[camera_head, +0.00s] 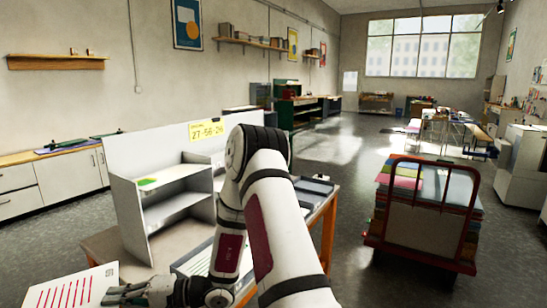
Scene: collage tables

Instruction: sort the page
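A white page (66,291) with slanted dark red bars and a small mark at its top right shows at the bottom left, cut off by the frame edge. My gripper (117,294) is at the page's lower right edge, its fingers pointing left and overlapping it. I cannot tell whether the fingers grip the page or only lie over it. A white sorting shelf (128,214) with open compartments stands on the table behind. A green and yellow piece lies on its top left level. My arm hides the shelf's right side.
A yellow sign (207,130) reading about "27-58-26" is on the white back panel. A lined sheet or tray (194,258) lies on the wooden table (103,248), partly behind my arm. Dark flat trays (316,187) lie at the right. A red cart (421,230) with stacked sheets stands on the floor.

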